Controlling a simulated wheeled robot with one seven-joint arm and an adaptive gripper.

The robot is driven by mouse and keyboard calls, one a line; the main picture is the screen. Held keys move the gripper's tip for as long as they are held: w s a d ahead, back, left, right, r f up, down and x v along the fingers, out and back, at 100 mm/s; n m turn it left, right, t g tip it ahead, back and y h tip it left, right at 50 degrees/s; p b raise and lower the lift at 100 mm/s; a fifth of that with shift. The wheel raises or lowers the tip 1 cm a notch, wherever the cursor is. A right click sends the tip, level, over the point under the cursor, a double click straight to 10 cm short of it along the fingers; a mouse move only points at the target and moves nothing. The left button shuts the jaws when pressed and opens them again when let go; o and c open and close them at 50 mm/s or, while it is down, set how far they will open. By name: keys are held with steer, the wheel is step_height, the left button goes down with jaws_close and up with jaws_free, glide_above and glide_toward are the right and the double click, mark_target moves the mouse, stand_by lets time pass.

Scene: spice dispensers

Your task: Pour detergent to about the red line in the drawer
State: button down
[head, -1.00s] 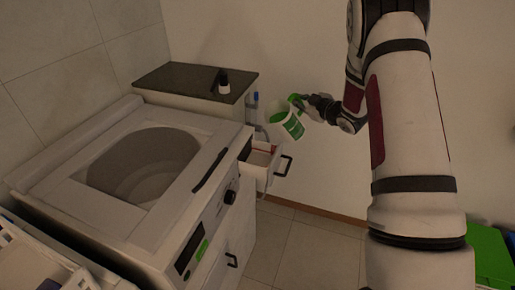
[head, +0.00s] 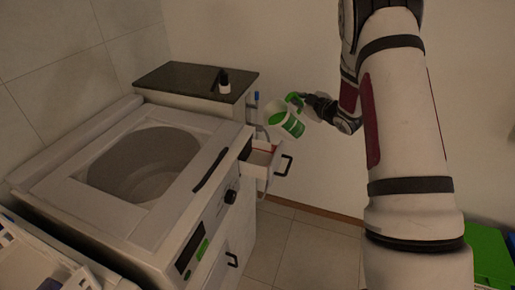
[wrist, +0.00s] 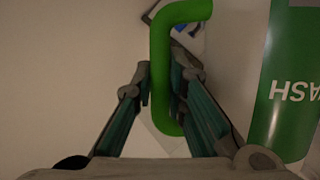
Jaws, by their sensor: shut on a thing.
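A white and green detergent jug (head: 287,123) with a green handle hangs in the air above the open drawer (head: 262,160) at the washing machine's right side. The jug is tilted with its open top toward the left, and green shows at its mouth. No falling stream can be made out. A small red mark (head: 273,149) shows inside the drawer; the level there is too small to tell. My gripper (head: 302,101) is shut on the jug's green handle. In the wrist view the handle (wrist: 160,70) sits between both fingers, with the jug's green label (wrist: 285,90) to the right.
The washing machine (head: 70,205) stands at the left with its lid area open. A dark-topped cabinet (head: 175,80) behind it bears a small dark-and-white bottle (head: 224,84). A green box (head: 488,255) stands at the lower right. The wall lies close behind the jug.

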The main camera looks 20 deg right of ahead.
steer(key=shift+s+a+r+n+t, duration=0.2)
steer(key=shift+a+r+n+t, duration=0.1)
steer(key=shift+a+r+n, duration=0.35)
stand_by(1.0)
steer(key=shift+s+a+r+n+h, duration=0.1)
steer(key=shift+s+a+n+h, duration=0.3)
steer(key=shift+n, duration=0.35)
stand_by(5.1)
